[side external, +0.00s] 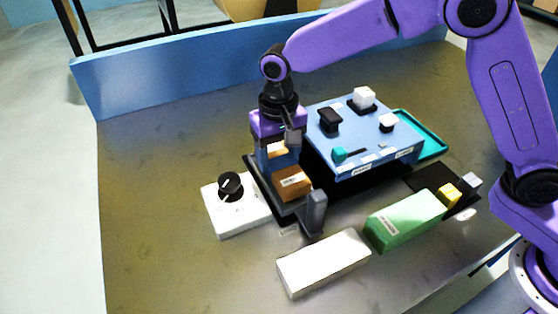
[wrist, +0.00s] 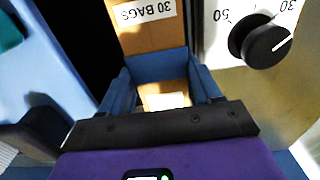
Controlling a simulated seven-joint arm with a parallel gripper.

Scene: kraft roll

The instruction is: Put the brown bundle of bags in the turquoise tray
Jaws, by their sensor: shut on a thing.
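My gripper (side external: 277,150) points down over the dark open-topped holder beside the blue machine. Its blue fingers are shut on a brown bundle of bags (side external: 278,147), which shows between them in the wrist view (wrist: 165,96) with a pale label. A second brown bundle (side external: 292,183), labelled "30 BAGS" in the wrist view (wrist: 145,30), lies in the holder just in front of the held one. The turquoise tray (side external: 434,148) lies on the table behind and right of the machine, partly hidden by it. I cannot tell whether the held bundle touches the holder.
The blue machine (side external: 365,150) with black and white parts on top stands between my gripper and the tray. A white dial box (side external: 238,217) is left of the holder (side external: 292,208). White (side external: 323,263) and green (side external: 405,219) boxes lie in front. The table's left side is clear.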

